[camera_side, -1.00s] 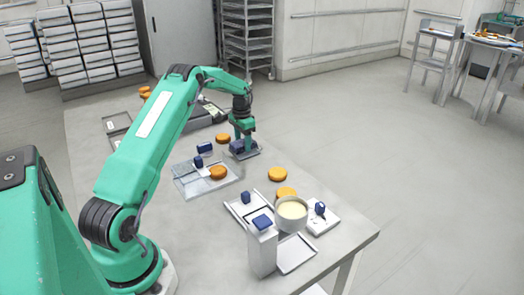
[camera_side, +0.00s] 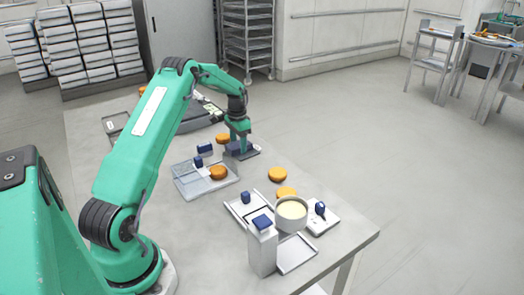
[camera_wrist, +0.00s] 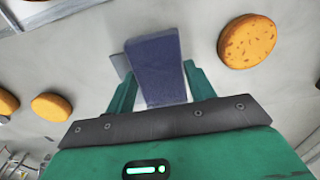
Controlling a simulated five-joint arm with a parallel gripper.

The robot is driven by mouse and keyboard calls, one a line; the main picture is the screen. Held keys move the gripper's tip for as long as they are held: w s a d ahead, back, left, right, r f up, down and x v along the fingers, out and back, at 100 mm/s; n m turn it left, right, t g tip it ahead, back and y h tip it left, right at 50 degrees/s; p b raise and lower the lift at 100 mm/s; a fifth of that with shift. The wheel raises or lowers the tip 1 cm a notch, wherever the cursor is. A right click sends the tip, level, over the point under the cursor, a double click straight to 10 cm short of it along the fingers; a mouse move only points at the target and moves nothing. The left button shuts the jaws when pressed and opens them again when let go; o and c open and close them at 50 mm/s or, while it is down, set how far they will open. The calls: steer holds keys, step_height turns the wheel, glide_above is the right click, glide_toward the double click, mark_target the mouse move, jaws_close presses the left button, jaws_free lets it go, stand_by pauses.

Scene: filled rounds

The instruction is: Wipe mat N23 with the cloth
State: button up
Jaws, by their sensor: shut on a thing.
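My gripper (camera_side: 238,143) is low over the far middle of the table. In the wrist view my gripper (camera_wrist: 160,88) is shut on a dark blue cloth (camera_wrist: 156,62), a folded, block-like pad between its two green fingers. The cloth also shows in the side view (camera_side: 233,148), down at a small grey mat (camera_side: 252,154). A corner of the mat shows left of the cloth in the wrist view (camera_wrist: 120,66). The cloth and my gripper hide much of the mat. I cannot read any label on it, nor tell whether it is N23.
A clear tray (camera_side: 190,187) with an orange round (camera_side: 218,172) stands just nearer. More orange rounds (camera_side: 278,174) lie around. The table's right edge is clear.

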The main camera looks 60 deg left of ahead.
steer(key=shift+d+f, duration=0.15)
steer(key=shift+d, duration=1.55)
steer(key=shift+w+a, duration=0.3)
steer(key=shift+a, duration=0.2)
steer(key=shift+w+a, duration=0.25)
steer(key=shift+a, duration=0.2)
steer(key=shift+r, duration=3.1)
